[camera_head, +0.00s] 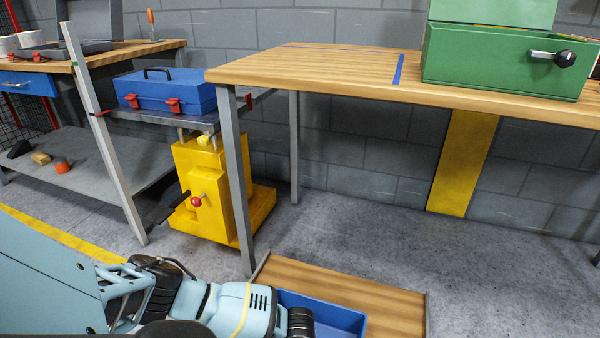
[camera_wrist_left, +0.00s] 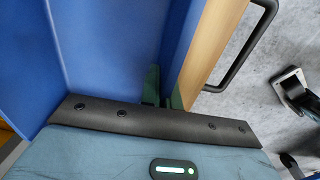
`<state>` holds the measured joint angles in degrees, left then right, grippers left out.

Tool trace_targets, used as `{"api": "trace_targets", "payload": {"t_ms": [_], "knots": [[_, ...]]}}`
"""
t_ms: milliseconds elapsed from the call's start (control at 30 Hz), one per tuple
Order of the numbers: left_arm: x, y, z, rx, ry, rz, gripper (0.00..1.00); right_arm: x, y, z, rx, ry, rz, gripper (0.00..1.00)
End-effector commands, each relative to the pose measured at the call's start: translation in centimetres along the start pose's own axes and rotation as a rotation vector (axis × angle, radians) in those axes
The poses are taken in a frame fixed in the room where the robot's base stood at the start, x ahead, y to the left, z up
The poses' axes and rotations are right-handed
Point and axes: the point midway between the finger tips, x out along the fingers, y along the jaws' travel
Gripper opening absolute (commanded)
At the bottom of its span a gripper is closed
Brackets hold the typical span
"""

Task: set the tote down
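The blue tote (camera_head: 345,318) is at the bottom of the head view, low over the wooden board (camera_head: 395,298). I cannot tell whether it touches the board. My left arm comes in from the left and its hand covers part of the tote. In the left wrist view the tote (camera_wrist_left: 110,45) fills the upper left. The dark fingers of my left gripper (camera_wrist_left: 164,90) sit on either side of its wall, closed on it. The wooden board (camera_wrist_left: 212,45) shows beyond that wall. I cannot make out my right gripper in either view.
A black bar handle (camera_wrist_left: 243,55) is beside the board. Grey floor (camera_head: 480,270) is clear on the right.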

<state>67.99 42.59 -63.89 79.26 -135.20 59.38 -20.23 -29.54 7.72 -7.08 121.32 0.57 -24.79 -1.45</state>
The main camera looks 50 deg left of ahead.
Motion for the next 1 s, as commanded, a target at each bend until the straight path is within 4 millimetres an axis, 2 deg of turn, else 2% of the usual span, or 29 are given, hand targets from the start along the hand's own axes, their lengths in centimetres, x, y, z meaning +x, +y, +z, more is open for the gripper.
{"api": "trace_targets", "payload": {"t_ms": [33, 167, 433, 567, 667, 1000], "knots": [[0.1, -0.1, 0.0, 0.000, 0.000, -0.001, 0.07, 0.1, 0.0, 0.0, 0.000, -0.001, 0.000, 0.36], [0.1, 0.0, 0.0, 0.000, 0.000, -0.001, 0.24, 0.0, 0.0, 0.0, 0.000, 0.000, 0.000, 0.36], [0.0, 0.0, 0.0, 0.000, 0.000, 0.000, 0.25, 0.2, 0.1, -0.4, -0.001, 0.008, 0.001, 0.36], [-0.7, 0.0, 0.0, 0.000, 0.000, 0.001, 0.25, 0.0, 0.1, -0.9, -0.003, 0.018, 0.003, 0.36], [-2.2, 0.1, 0.0, 0.000, -0.001, 0.002, 0.25, -0.6, 0.1, -1.5, -0.004, 0.028, 0.004, 0.36], [-9.0, 0.1, 0.1, 0.001, -0.003, 0.003, 0.25, -3.7, -0.1, -3.2, -0.008, 0.054, 0.008, 0.36]]}}
